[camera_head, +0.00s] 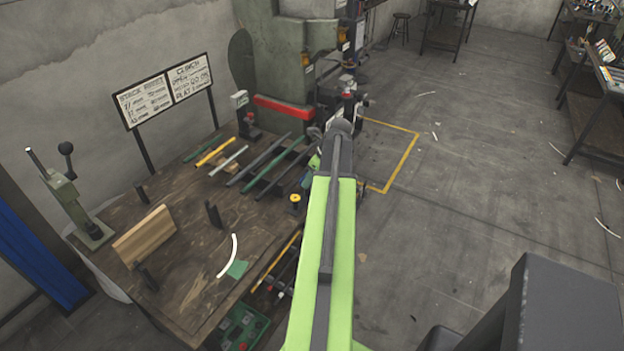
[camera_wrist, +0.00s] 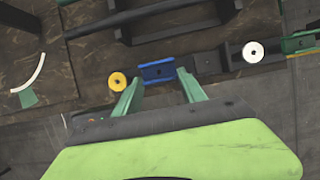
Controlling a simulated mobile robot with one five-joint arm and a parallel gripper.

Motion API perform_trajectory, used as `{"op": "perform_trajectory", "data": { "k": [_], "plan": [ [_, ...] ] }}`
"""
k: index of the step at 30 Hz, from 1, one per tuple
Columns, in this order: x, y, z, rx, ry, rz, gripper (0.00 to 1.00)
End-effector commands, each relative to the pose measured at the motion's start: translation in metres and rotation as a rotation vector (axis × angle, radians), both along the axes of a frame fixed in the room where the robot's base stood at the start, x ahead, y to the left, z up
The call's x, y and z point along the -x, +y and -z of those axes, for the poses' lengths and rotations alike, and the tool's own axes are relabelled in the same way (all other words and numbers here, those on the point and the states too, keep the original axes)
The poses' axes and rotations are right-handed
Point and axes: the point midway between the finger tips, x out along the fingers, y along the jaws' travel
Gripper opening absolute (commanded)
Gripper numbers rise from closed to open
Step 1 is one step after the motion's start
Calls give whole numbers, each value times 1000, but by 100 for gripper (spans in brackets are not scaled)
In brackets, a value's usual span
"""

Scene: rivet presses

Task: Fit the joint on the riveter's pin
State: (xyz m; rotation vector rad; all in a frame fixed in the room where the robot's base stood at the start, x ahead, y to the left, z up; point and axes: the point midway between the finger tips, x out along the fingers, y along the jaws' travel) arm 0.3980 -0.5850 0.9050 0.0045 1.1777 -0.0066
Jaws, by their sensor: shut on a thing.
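A short blue channel-shaped piece (camera_wrist: 157,71), seemingly the joint, is held between the two green fingers of my gripper (camera_wrist: 159,79) in the wrist view. The fingers are closed on its ends. In the head view my green arm hides most of the gripper and the piece. A large grey-green press (camera_head: 300,60) with a red bar stands at the back, past the bench. In the wrist view, a white disc with a dark centre (camera_wrist: 253,52) lies right of the blue piece, on or over a dark bar. I cannot tell which part is the riveter's pin.
The wooden bench (camera_head: 185,265) holds several rods, a wooden block (camera_head: 143,236), a hand press (camera_head: 73,200) and a yellow spool (camera_head: 295,201), close left of my arm. A curved white strip (camera_head: 228,256) lies near its edge.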

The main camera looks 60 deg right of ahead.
Motion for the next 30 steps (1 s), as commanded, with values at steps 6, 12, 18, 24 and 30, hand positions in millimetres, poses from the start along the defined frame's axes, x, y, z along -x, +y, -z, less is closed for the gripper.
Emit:
{"op": "perform_trajectory", "data": {
  "k": [6,12,18,24,30],
  "plan": [
    [0,0,9,0,0,0,10],
    [0,0,11,0,0,0,10],
    [0,0,11,0,0,0,70],
    [0,0,11,0,0,0,70],
    [0,0,3,0,0,0,70]
  ]
}}
